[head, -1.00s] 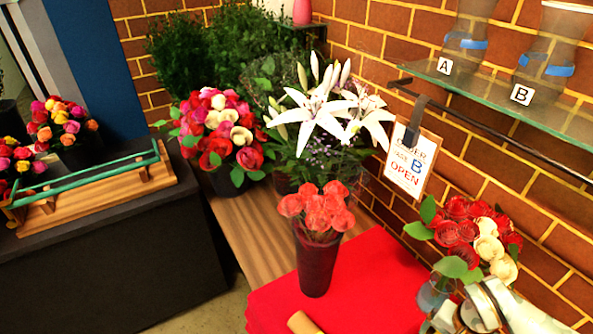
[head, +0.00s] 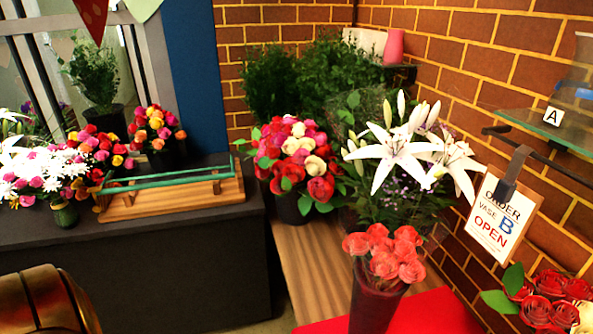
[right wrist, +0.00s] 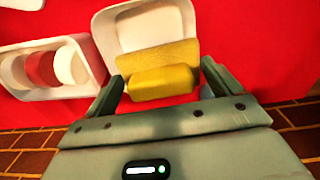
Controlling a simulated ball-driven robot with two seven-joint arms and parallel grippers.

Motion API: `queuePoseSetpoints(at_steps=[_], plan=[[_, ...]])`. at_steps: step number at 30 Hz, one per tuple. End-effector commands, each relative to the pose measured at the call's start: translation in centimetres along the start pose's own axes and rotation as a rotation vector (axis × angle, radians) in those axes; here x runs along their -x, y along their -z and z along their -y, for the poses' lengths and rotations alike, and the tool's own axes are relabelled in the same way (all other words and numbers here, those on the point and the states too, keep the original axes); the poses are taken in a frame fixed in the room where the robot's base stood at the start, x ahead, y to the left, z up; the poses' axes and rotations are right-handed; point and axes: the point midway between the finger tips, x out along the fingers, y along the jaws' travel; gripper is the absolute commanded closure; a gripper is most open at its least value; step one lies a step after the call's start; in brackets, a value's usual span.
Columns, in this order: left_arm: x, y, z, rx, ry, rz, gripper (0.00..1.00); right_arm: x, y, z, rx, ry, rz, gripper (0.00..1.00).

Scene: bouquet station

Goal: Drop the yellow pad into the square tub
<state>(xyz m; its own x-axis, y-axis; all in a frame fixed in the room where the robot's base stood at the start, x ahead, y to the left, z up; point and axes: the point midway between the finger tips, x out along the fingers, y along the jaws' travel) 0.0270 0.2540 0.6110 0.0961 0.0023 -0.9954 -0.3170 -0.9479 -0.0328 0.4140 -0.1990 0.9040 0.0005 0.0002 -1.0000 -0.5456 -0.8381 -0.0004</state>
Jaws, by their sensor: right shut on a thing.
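In the right wrist view my right gripper (right wrist: 163,88) is shut on a yellow pad (right wrist: 162,83), held between its two fingers. A wider yellow textured piece (right wrist: 157,56) shows just beyond it; I cannot tell if it is part of the same pad. A white square tub (right wrist: 108,32) with rounded corners lies directly beyond, and the yellow overlaps its near side in the picture. The pad's height over the tub is unclear. The head view shows neither gripper, the pad nor the tub.
A white box (right wrist: 97,80) with red and white rolls lies left of the tub on the red cloth (right wrist: 230,30). In the head view a dark vase of coral roses (head: 375,300) stands on the cloth. White lilies (head: 400,155) and an order sign (head: 502,218) are behind.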

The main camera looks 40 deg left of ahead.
Motion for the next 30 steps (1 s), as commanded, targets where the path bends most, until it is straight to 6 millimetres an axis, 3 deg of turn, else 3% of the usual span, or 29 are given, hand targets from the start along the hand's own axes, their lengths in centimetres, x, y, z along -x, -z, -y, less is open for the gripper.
queuePoseSetpoints(at_steps=[2,9,13,24,30], plan=[[0.0,0.1,-0.1,0.0,-0.001,-0.002,0.6,0.0,0.0,0.0,0.0,0.0,0.0,0.0],[0.1,0.2,-0.3,0.0,-0.004,-0.003,0.6,0.1,0.0,0.0,0.0,0.0,-0.001,0.0],[1.1,0.4,-0.2,0.0,-0.003,-0.006,0.6,1.3,0.1,0.0,0.001,0.0,-0.003,0.0],[8.8,1.7,0.3,-0.001,0.002,-0.02,0.6,10.3,0.1,0.0,0.001,0.001,-0.004,0.0],[12.2,2.1,0.4,0.0,0.003,-0.023,0.6,14.2,0.1,0.0,0.001,0.0,-0.002,0.0]])
